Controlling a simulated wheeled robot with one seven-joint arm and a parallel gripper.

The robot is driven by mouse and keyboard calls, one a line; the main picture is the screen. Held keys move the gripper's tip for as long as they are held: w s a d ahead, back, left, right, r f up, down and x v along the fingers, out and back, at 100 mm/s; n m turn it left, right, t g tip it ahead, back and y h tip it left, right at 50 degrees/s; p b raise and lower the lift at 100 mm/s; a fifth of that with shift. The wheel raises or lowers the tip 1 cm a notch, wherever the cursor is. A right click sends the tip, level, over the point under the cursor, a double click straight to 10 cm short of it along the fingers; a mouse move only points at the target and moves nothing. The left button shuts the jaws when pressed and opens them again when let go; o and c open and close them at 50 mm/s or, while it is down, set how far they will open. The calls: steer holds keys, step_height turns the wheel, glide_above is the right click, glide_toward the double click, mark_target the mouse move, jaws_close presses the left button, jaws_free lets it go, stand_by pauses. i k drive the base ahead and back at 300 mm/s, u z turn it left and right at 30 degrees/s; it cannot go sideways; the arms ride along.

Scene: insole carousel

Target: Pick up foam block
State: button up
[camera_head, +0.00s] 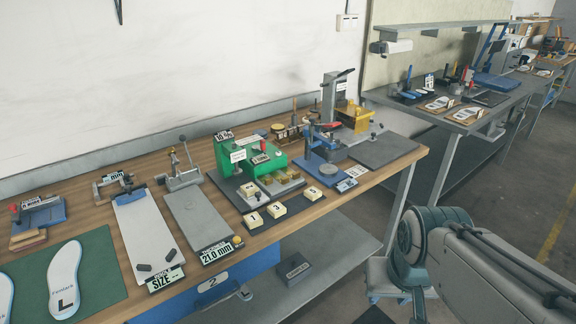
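Several small cream blocks sit near the front edge of the wooden bench, and they look like the foam blocks. One block marked 1 (253,219) is at the left, one marked 3 (277,211) is beside it, and one that seems marked 5 (312,193) is farther right. More cream or tan pieces lie in a dark tray (231,190) behind them, by a green device (258,155). My arm shows at the lower right, off the bench and apart from the blocks. I cannot make out my gripper's fingers.
A grey plate with a 21.0 mm display (215,252) lies left of the blocks. A blue-based fixture (322,172) stands to the right. A green mat (95,256) with insoles is at the far left. A lower shelf (335,252) and a second bench (440,112) are nearby.

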mark_target(250, 189)
steer(key=z, duration=0.15)
steer(key=i, duration=0.7)
steer(key=u, duration=0.75)
steer(key=i, duration=0.7)
steer(key=u, duration=0.75)
